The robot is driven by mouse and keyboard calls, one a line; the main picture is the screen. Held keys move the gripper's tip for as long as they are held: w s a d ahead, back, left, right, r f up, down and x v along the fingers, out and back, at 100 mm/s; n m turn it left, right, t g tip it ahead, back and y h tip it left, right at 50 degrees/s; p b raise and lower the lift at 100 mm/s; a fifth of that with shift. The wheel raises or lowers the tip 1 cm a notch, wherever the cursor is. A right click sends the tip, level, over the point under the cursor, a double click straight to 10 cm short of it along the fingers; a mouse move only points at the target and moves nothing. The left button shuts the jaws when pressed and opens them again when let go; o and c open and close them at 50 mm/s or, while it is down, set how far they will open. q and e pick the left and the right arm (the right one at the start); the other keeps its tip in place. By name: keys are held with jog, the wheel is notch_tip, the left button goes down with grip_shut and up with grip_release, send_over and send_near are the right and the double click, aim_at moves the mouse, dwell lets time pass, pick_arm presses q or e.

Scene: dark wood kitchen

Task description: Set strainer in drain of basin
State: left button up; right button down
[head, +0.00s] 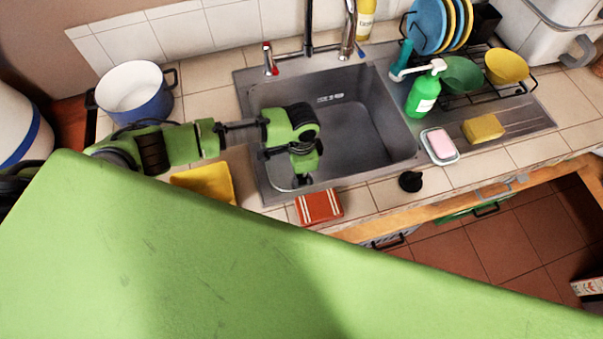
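The grey metal basin (365,128) is set into the tiled counter. A small round black piece with a knob (410,181), which looks like the strainer, sits on the counter by the front edge, right of the basin's front corner. My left arm comes in from the left, and my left gripper (303,172) hangs over the front left part of the basin, pointing down, well left of the black piece. Its fingers are too small and dark to tell whether they are open. I cannot make out the drain. My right gripper is not in view.
The faucet (348,30) rises behind the basin. A green soap bottle (423,92), a pink soap bar (440,144) and a yellow sponge (483,129) stand right of it. A red cloth (319,206) lies in front. A pot (135,95) is at left. My green body covers the foreground.

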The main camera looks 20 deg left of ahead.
pick_arm(q)
jog(key=shift+o, duration=1.3)
jog(key=shift+r, duration=0.1)
notch_tip(320, 180, up, 12)
jog(key=b, duration=0.1)
jog(key=shift+b, duration=0.3)
